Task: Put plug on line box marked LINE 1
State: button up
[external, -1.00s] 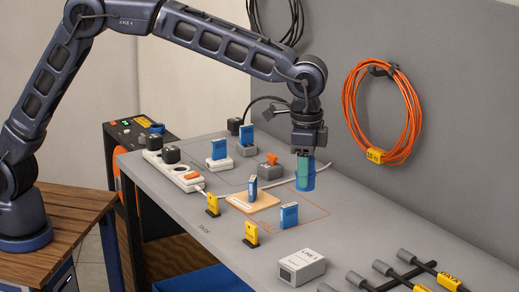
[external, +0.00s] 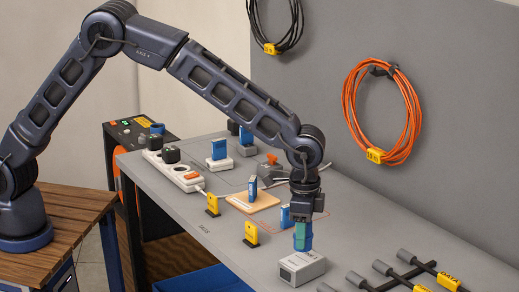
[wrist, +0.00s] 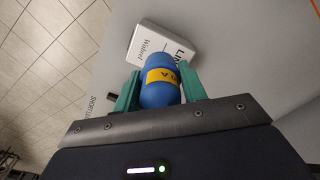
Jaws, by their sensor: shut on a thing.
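My gripper (external: 302,226) has green fingers and is shut on a blue plug (external: 304,245). In the wrist view the plug (wrist: 159,92) is a rounded blue body with a yellow label, held between the two green fingers. The white line box (external: 302,268) sits on the bench just below the plug. In the wrist view the box (wrist: 150,45) lies beyond the plug, with lettering partly hidden by it. The plug's lower end appears at or just above the box's top; I cannot tell whether they touch.
A blue block (external: 285,216) stands close behind my gripper. Dark bars with grey ends (external: 405,272) lie to the right. A white power strip (external: 176,171) is farther back.

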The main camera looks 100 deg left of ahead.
jog(key=shift+f, duration=1.45)
jog(key=shift+f, duration=0.1)
jog(key=o, duration=1.1)
jog(key=shift+c, duration=0.2)
